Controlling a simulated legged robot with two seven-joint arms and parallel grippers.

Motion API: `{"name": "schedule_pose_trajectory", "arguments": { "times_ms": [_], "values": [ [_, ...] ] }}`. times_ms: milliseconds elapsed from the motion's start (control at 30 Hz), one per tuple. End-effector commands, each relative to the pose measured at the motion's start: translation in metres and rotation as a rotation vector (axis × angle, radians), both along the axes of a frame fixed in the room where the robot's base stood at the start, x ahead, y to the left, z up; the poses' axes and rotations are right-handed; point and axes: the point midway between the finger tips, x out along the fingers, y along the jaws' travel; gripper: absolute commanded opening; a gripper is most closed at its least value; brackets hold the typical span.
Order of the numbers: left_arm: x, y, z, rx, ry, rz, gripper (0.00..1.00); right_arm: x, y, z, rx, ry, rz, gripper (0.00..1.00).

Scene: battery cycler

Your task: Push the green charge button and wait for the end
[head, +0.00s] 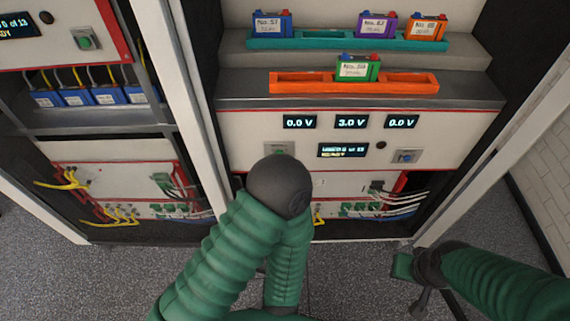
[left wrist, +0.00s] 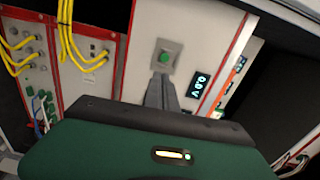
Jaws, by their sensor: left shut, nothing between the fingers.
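The green charge button (left wrist: 164,58) sits on a grey plate on the white panel in the left wrist view. In the head view only the top of its plate (head: 280,147) shows above my left arm's dark joint. My left gripper (left wrist: 161,80) is shut and empty, its fingertips just below the button in the left wrist view; I cannot tell whether they touch it. The head view hides this gripper behind the arm. My right gripper (head: 420,290) hangs low at the right, away from the panel; its opening is unclear. The small status display (head: 343,150) shows a yellow line, seemingly READY.
Three displays read 0.0 V, 3.0 V (head: 352,121) and 0.0 V. A blue button (head: 405,156) is at the right. A green battery (head: 358,68) sits in the orange tray (head: 300,83); blue, purple and orange batteries sit in the teal tray (head: 325,42). Another cabinet stands left.

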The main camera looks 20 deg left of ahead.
Motion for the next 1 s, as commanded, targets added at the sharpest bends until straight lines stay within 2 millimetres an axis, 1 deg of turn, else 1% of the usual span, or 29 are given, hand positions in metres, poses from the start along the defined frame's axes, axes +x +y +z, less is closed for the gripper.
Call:
{"name": "schedule_pose_trajectory", "arguments": {
  "times_ms": [33, 167, 367, 467, 567, 600, 700, 767, 900, 933, 967, 1000],
  "values": [
    [-0.003, -0.001, -0.002, 0.028, -0.01, -0.002, 0.0, 0.0, 0.0, -0.004, 0.0, 0.0, 0.0, 0.0],
    [-0.004, -0.001, 0.003, 0.055, -0.021, 0.0, 0.0, 0.0, 0.0, -0.002, 0.0, -0.001, 0.0, 0.0],
    [-0.003, -0.001, 0.002, 0.05, -0.02, 0.0, 0.0, 0.0, 0.0, -0.003, 0.0, -0.001, 0.0, 0.0],
    [0.002, 0.001, 0.0, 0.046, -0.02, 0.004, 0.0, 0.0, 0.0, -0.009, 0.0, -0.001, 0.0, 0.0],
    [0.014, 0.005, -0.003, 0.042, -0.023, 0.007, 0.0, 0.0, 0.0, -0.021, 0.0, -0.001, 0.0, 0.0],
    [0.021, 0.008, -0.004, 0.044, -0.025, 0.008, 0.0, 0.0, 0.0, -0.028, 0.0, -0.001, 0.0, 0.0],
    [0.036, 0.011, -0.008, 0.042, -0.028, 0.006, 0.0, 0.0, 0.0, -0.054, 0.0, 0.0, 0.0, 0.0],
    [0.045, 0.014, -0.008, 0.045, -0.029, 0.003, 0.0, -0.001, 0.0, -0.067, 0.0, 0.0, 0.0, 0.0],
    [0.069, 0.021, -0.008, 0.046, -0.029, 0.004, 0.0, -0.001, 0.0, -0.098, 0.0, 0.0, 0.0, 0.0],
    [0.075, 0.023, -0.005, 0.047, -0.028, 0.003, 0.0, -0.001, 0.0, -0.098, 0.0, 0.001, 0.0, 0.0],
    [0.081, 0.025, 0.0, 0.047, -0.024, 0.004, 0.0, -0.001, 0.0, -0.093, 0.0, 0.001, 0.0, 0.0],
    [0.09, 0.027, 0.0, 0.047, -0.024, 0.004, 0.0, -0.001, 0.0, -0.093, 0.0, 0.0, 0.0, 0.0]
  ]
}}
